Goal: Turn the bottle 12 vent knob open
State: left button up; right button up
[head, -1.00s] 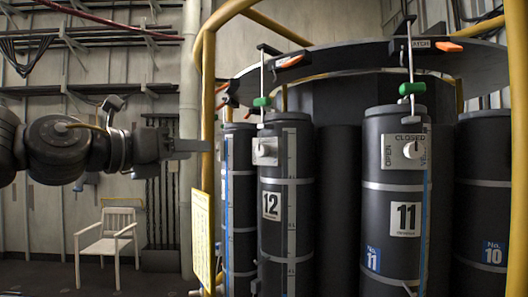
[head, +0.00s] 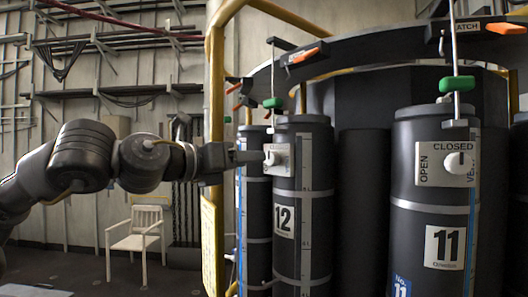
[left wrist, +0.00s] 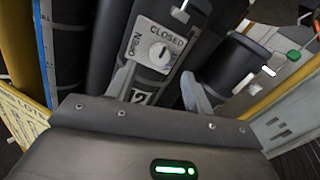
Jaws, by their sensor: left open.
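Bottle 12 (head: 316,222) is a tall dark cylinder standing upright in the rack, with a "12" label. Its white vent knob (head: 270,159) sits on a pale plate near the top. In the left wrist view the vent knob (left wrist: 160,54) shows on its plate, marked OPEN and CLOSED; its exact pointing is hard to tell. My left gripper (head: 255,157) is at knob height, just left of the knob. In the left wrist view my left gripper (left wrist: 160,84) is open, its fingers spread on either side below the knob, which looks free. My right gripper is not in view.
Bottle 11 (head: 430,215) stands to the right with its own knob. A yellow post (head: 216,100) and sign (head: 210,245) stand close to my left wrist. A green-handled latch (head: 272,103) hangs above bottle 12. A white chair (head: 138,235) is behind.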

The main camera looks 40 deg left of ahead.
aim_at(269, 159)
pick_arm(q)
jog(key=w, duration=0.1)
jog(key=w+p, duration=0.1)
jog(key=w, duration=0.2)
jog(key=shift+w+d+r, duration=0.1)
jog(key=shift+d, duration=0.15)
jog(key=shift+w+d+p, duration=0.1)
jog(key=shift+w+p, duration=0.3)
jog(key=shift+p, duration=0.1)
jog(key=shift+w, duration=0.35)
jog(key=shift+s, duration=0.1)
jog(key=c, duration=1)
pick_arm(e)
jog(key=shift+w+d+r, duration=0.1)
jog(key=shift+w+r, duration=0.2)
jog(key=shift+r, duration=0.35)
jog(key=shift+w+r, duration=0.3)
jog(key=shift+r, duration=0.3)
